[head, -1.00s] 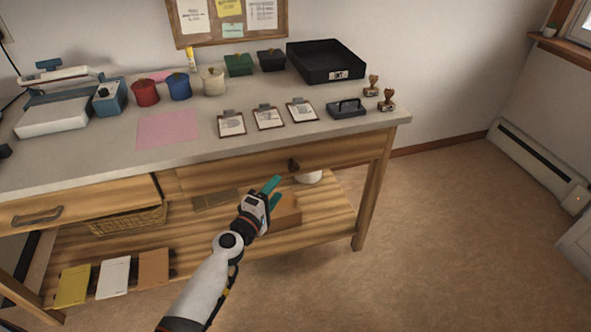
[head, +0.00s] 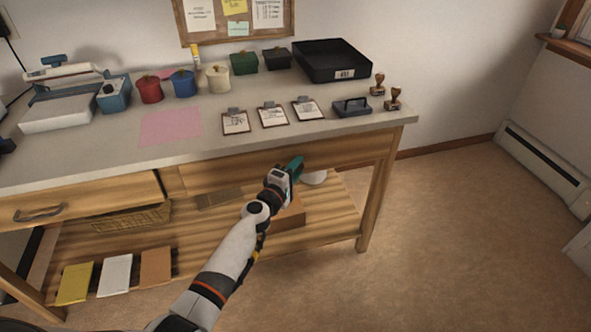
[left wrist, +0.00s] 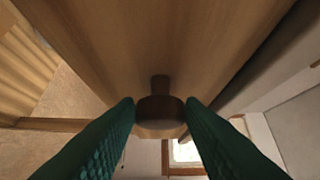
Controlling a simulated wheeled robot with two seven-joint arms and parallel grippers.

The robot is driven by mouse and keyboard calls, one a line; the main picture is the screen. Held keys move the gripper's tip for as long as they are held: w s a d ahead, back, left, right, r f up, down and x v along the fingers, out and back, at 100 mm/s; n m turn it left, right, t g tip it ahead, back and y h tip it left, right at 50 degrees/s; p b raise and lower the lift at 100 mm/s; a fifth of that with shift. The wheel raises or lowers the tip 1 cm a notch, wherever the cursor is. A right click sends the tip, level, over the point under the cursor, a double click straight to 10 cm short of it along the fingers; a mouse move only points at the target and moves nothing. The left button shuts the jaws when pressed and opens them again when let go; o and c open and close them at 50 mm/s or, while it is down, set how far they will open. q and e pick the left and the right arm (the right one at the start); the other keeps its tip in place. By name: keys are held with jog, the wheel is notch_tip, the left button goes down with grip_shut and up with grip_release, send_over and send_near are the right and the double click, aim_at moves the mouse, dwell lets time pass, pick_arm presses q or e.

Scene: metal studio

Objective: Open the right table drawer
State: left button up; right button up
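The right table drawer (head: 345,150) is a wide wooden front under the grey tabletop, and it looks closed. Its dark round knob (left wrist: 160,112) shows in the left wrist view, on a short stem against the wood. In the head view my gripper hides the knob. My left gripper (head: 294,168) is at the drawer front with its teal fingers pointing at it. In the left wrist view the fingers (left wrist: 160,105) are apart, one on each side of the knob, very near its edges. I cannot tell whether they touch it. My right gripper is in neither view.
The left drawer (head: 80,195) has a bar handle and appears to stand slightly out. The lower shelf (head: 210,240) holds a cardboard box (head: 290,215), a basket (head: 130,217) and folders. Clipboards and stamps stand near the tabletop's front right.

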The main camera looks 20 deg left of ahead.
pick_arm(q)
grip_shut()
jog(key=shift+s, duration=0.1)
